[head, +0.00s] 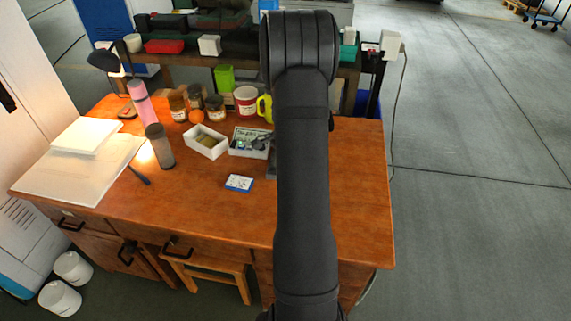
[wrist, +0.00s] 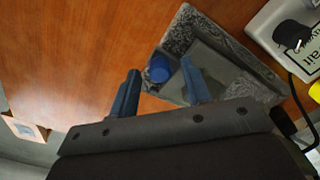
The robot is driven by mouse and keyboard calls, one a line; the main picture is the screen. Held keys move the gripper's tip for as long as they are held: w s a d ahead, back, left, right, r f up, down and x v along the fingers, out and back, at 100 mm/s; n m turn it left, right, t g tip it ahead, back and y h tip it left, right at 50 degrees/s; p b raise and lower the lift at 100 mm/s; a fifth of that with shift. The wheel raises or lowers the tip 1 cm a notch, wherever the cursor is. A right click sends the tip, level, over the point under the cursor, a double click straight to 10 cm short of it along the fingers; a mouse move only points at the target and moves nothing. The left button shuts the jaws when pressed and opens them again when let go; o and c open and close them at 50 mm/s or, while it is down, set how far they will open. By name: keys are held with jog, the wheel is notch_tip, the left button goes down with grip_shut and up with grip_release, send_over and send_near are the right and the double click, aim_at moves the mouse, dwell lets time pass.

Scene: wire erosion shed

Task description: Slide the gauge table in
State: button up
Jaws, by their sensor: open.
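In the wrist view a grey speckled stone base (wrist: 225,45) lies on the wooden desk, with a smoother grey plate, seemingly the gauge table (wrist: 212,62), set in it. A round blue knob (wrist: 157,73) sits at the plate's left side. My gripper (wrist: 160,67) is open, its two blue fingers appearing on either side of the knob. I cannot tell whether they touch it or how far above they are. The right finger covers part of the plate. In the head view my arm hides the gripper and nearly all of the gauge.
The wooden desk (head: 205,218) carries a white open box (head: 206,142), a tray of instruments (head: 248,143), a blue-white card (head: 239,183), several jars and a dark cylinder (head: 159,146). The desk's front middle is clear.

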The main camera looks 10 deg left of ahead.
jog(key=shift+f, duration=0.1)
grip_shut()
jog(key=shift+w, duration=2.5)
grip_release()
notch_tip(320, 180, up, 18)
jog(key=shift+f, duration=0.25)
